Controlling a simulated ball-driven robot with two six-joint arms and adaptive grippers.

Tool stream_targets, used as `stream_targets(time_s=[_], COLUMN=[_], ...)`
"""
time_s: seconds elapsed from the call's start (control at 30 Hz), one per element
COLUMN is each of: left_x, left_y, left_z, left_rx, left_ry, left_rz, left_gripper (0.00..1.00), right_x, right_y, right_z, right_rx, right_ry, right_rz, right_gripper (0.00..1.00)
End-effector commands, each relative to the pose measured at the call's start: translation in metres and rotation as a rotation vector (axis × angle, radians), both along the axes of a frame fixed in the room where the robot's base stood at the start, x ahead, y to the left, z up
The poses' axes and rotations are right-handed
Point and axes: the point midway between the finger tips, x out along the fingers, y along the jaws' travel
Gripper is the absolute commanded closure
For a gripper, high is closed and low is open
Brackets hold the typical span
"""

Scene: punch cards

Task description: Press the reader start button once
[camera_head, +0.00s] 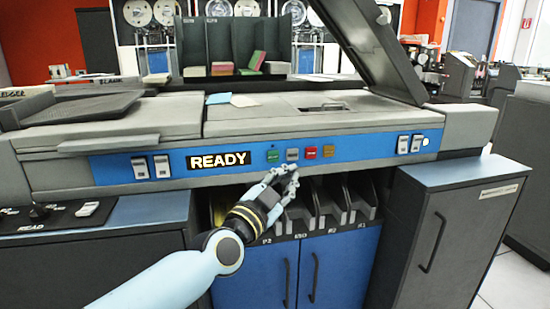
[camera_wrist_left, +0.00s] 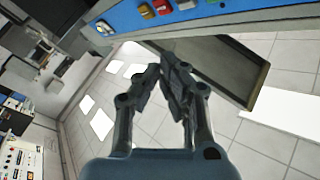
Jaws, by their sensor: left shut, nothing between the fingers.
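The card reader's blue panel (camera_head: 225,172) carries a lit READY sign (camera_head: 218,160) and a row of small buttons: green (camera_head: 273,156), grey (camera_head: 292,154), red (camera_head: 311,152) and amber (camera_head: 328,151). The button labels are too small to read. My left gripper (camera_head: 288,173) is shut and empty. Its tips appear just below the green and grey buttons; I cannot tell whether they touch the panel. In the left wrist view the shut fingers (camera_wrist_left: 170,62) lie below the blue panel (camera_wrist_left: 125,16), where a red button (camera_wrist_left: 146,11) shows.
Card pockets (camera_head: 330,205) open below the panel, above blue cabinet doors (camera_head: 335,265). A grey cabinet (camera_head: 455,235) stands at right. A blue card (camera_head: 218,99) lies on the reader's top.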

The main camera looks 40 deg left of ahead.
Motion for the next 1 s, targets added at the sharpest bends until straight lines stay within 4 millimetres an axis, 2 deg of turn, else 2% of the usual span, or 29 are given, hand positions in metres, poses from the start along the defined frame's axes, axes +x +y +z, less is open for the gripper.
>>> stream_targets(time_s=[0.23, 0.7, 1.0], left_x=[0.010, 0.050, 0.057], left_y=[0.011, 0.058, 0.067], left_z=[-0.001, -0.002, 0.000], left_rx=[0.002, 0.003, 0.000], left_ry=[0.000, 0.001, 0.001], left_rz=[-0.001, 0.000, 0.000], left_gripper=[1.00, 1.00, 1.00], right_x=[0.002, 0.000, 0.003], right_y=[-0.002, -0.009, -0.010], right_z=[-0.004, -0.020, -0.021], right_rx=[-0.002, -0.010, -0.011], right_ry=[-0.003, 0.004, 0.002], right_rz=[0.001, 0.005, 0.005], right_gripper=[0.46, 0.46, 0.46])
